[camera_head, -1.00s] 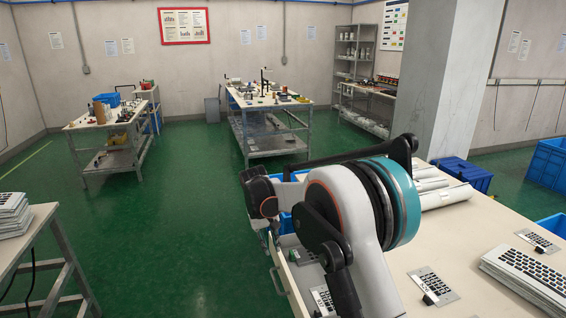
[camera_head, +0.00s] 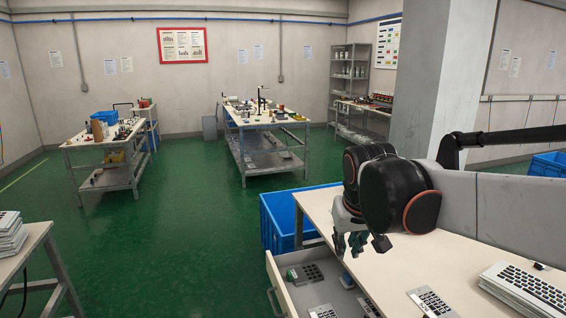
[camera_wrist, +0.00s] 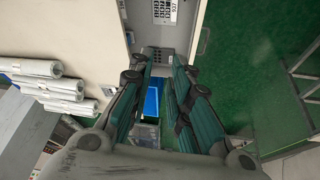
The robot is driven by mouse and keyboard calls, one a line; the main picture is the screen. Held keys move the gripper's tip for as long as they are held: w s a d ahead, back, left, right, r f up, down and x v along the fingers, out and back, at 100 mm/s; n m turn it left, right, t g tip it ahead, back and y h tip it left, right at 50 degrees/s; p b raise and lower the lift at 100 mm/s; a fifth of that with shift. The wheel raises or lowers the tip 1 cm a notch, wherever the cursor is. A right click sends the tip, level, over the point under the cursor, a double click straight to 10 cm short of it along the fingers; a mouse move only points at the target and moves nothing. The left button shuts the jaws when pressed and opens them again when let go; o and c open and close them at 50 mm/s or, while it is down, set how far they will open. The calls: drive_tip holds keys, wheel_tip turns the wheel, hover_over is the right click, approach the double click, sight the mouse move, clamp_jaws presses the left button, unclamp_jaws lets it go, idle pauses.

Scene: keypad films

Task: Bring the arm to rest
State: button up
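My gripper (camera_head: 348,246) hangs from my arm, which comes in from the right of the head view. It is over the left edge of the beige worktable (camera_head: 440,262), above the back of an open drawer (camera_head: 300,293). In the wrist view my gripper (camera_wrist: 157,82) has its teal-padded fingers spread apart. Nothing is held between them; the drawer and a blue patch show in the gap.
A blue crate (camera_head: 277,222) stands on the floor behind the drawer. A keypad plate (camera_head: 433,304) and a stack of keypad sheets (camera_head: 528,290) lie on the worktable. White rolls (camera_wrist: 52,88) lie on it in the wrist view. Green floor (camera_head: 180,250) is open to the left.

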drive_tip(key=s+d+f+t, duration=0.1)
drive_tip(key=s+d+f, duration=0.2)
drive_tip(key=s, duration=0.6)
drive_tip(key=s+d+f+m+t, duration=0.1)
drive_tip(key=s+d+f, duration=0.1)
drive_tip(key=s, duration=0.8)
drive_tip(key=shift+s+d+f+t, duration=0.3)
drive_tip(key=shift+d+f, duration=0.1)
drive_tip(key=shift+d, duration=0.1)
